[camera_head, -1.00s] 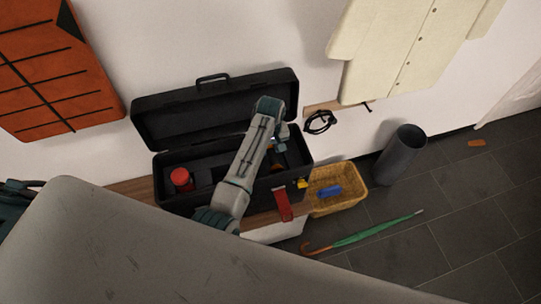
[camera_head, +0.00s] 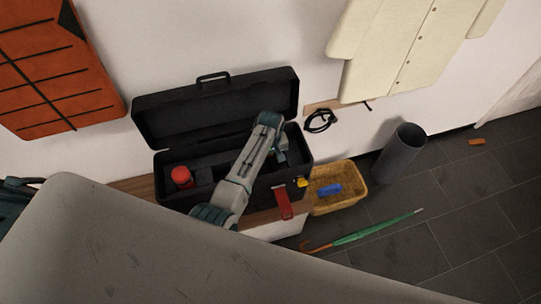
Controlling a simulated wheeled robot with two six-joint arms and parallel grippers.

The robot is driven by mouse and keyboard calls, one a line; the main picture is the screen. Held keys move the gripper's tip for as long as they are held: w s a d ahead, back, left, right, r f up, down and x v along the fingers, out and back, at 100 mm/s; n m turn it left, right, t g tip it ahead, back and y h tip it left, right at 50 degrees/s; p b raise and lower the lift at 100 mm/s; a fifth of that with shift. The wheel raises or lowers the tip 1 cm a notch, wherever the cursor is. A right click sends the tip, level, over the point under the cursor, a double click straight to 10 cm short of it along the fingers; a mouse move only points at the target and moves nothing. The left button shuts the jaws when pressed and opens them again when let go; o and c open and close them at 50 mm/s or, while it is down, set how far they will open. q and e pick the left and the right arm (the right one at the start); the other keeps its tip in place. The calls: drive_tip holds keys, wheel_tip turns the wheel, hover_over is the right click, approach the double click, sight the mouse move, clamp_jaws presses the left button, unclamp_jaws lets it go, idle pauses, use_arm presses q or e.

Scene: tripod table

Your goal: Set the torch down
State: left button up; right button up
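A black toolbox (camera_head: 222,196) stands on a wooden bench against the wall with its lid (camera_head: 215,108) raised. A red round-topped item (camera_head: 181,176) is inside its left end; I cannot tell whether this is the torch. No other thing is clearly a torch. My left arm reaches over the front wall of the toolbox. My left gripper (camera_head: 281,147) is at the right end of the toolbox opening, pointing down, partly hidden by its own wrist. I cannot see its fingertips clearly or whether it holds anything. My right gripper is not in view.
A yellow basket (camera_head: 350,199) with a blue item (camera_head: 328,190) stands right of the toolbox. A dark cylindrical bin (camera_head: 400,155) and a green umbrella (camera_head: 365,234) are on the tiled floor. Floor at the right is mostly clear.

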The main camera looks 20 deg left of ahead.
sight(270, 157)
use_arm(q)
drive_tip(key=shift+o, duration=0.6)
drive_tip(key=shift+r, duration=0.1)
wheel_tip(270, 157, up, 12)
drive_tip(key=b, duration=0.1)
drive_tip(key=shift+c, duration=0.4)
idle(0.8)
